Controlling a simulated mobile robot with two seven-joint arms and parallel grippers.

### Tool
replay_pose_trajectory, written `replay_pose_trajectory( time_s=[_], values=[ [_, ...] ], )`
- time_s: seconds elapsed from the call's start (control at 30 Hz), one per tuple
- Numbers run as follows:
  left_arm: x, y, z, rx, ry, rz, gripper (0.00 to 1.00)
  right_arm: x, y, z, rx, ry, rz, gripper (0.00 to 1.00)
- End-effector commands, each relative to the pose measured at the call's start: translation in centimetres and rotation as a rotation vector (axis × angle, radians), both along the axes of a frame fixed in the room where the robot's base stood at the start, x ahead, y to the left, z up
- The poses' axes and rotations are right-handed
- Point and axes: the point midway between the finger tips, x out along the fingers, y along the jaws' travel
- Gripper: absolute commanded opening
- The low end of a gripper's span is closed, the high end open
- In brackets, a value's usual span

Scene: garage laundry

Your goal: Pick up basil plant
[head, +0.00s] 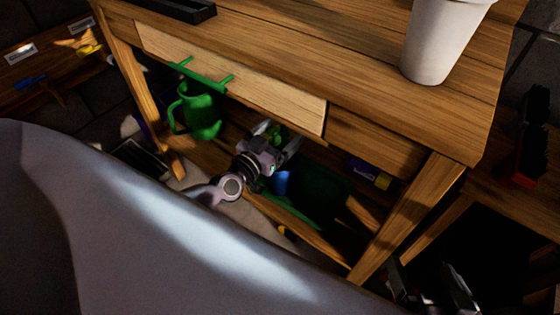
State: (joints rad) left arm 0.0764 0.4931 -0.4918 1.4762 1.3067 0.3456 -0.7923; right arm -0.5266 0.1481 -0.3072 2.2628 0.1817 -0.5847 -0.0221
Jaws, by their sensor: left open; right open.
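No basil plant can be made out for certain. A white pot (432,45) stands upright on the workbench top at the upper right; its top is cut off by the picture's edge, so any plant in it is out of view. My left gripper (277,136) is open at the lower shelf, below the drawer front. A small green patch shows at its fingers; I cannot tell what it is. My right gripper (432,286) is open at the bottom right, dark and partly cut off, beside the bench's front leg and well below the white pot.
The wooden workbench (300,55) has a drawer (230,75) with a green handle. A green watering can (198,112) and a dark green tray (318,190) are on the lower shelf. A black tray (175,10) lies on top. Another wooden bench (520,200) stands at right.

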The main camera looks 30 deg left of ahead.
Motion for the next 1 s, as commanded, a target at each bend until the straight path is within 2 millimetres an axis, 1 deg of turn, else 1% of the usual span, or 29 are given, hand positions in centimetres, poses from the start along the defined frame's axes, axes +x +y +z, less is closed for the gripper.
replay_pose_trajectory(
  time_s=[0.03,0.17,0.43,0.47,0.5,0.57,0.6,0.67,0.7,0.73,1.0],
  values=[
    [0.7,-0.1,-0.2,-0.001,-0.002,0.000,0.91,0.1,0.2,-0.3,0.010,-0.001,0.003,1.00],
    [1.7,-0.2,-0.1,0.000,-0.001,0.001,0.91,0.1,0.5,-0.3,0.031,0.002,0.008,1.00],
    [2.0,-0.3,0.0,0.000,0.000,0.000,0.91,0.1,0.6,-0.2,0.037,0.003,0.009,1.00],
    [2.0,-0.3,0.0,0.000,0.000,0.000,0.87,0.1,0.6,-0.2,0.036,0.004,0.010,1.00],
    [2.0,-0.3,0.0,0.000,0.000,0.000,0.74,0.1,0.6,-0.2,0.036,0.004,0.010,1.00],
    [1.9,-0.3,0.0,0.000,0.000,0.000,0.55,0.1,0.6,-0.2,0.035,0.003,0.009,1.00],
    [1.9,-0.3,0.0,0.000,0.000,0.000,0.42,0.1,0.6,-0.2,0.035,0.003,0.009,1.00],
    [1.9,-0.3,0.0,0.000,0.000,0.000,0.22,0.1,0.6,-0.2,0.035,0.003,0.009,1.00],
    [1.9,-0.3,0.0,0.000,0.000,0.000,0.09,0.1,0.6,-0.2,0.035,0.003,0.009,1.00],
    [2.0,-0.3,0.1,0.000,-0.002,0.001,0.07,0.1,0.6,-0.2,0.035,0.003,0.009,1.00],
    [2.0,-0.3,0.3,0.000,-0.002,0.001,0.07,0.1,0.5,-0.1,0.033,0.002,0.009,1.00]
  ],
)
